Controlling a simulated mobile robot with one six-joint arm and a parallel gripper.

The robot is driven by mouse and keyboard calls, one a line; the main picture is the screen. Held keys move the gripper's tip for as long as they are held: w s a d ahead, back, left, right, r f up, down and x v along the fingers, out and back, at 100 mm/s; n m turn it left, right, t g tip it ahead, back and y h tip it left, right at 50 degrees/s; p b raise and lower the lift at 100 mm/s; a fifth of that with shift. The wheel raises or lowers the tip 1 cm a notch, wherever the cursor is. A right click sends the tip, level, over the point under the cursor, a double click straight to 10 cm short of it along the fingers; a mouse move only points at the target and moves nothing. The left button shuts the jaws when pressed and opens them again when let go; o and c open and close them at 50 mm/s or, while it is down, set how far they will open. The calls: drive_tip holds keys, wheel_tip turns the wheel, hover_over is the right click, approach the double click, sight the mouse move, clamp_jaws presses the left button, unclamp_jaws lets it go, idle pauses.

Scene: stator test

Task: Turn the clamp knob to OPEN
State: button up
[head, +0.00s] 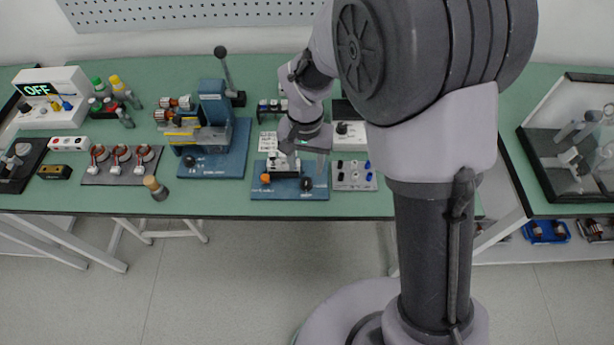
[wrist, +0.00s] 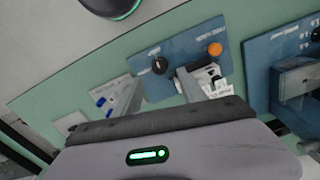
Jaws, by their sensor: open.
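A small blue fixture plate (head: 262,192) lies near the front edge of the green bench. It carries a black knob (head: 307,184) at right and an orange knob (head: 265,178) at left; its lettering is too small to read, so which is the clamp knob cannot be told for sure. My gripper (head: 303,161) is above this plate, pointing down. In the wrist view its two fingers (wrist: 160,80) are apart and empty. The black knob (wrist: 159,65) shows just beyond the gap between the fingertips, and the orange knob (wrist: 215,48) is to the right. No contact is visible.
A larger blue plate (head: 232,165) with a press-like machine, lever and another black knob stands left. A grey plate (head: 354,184) with small blue and white parts sits right. An upright brown-topped tool (head: 156,188) stands at the front edge. The bench front between them is clear.

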sight(306, 181)
wheel_tip(306, 181, down, 6)
drive_tip(key=shift+f+b, duration=0.2)
drive_tip(key=shift+b, duration=0.7)
clamp_jaws()
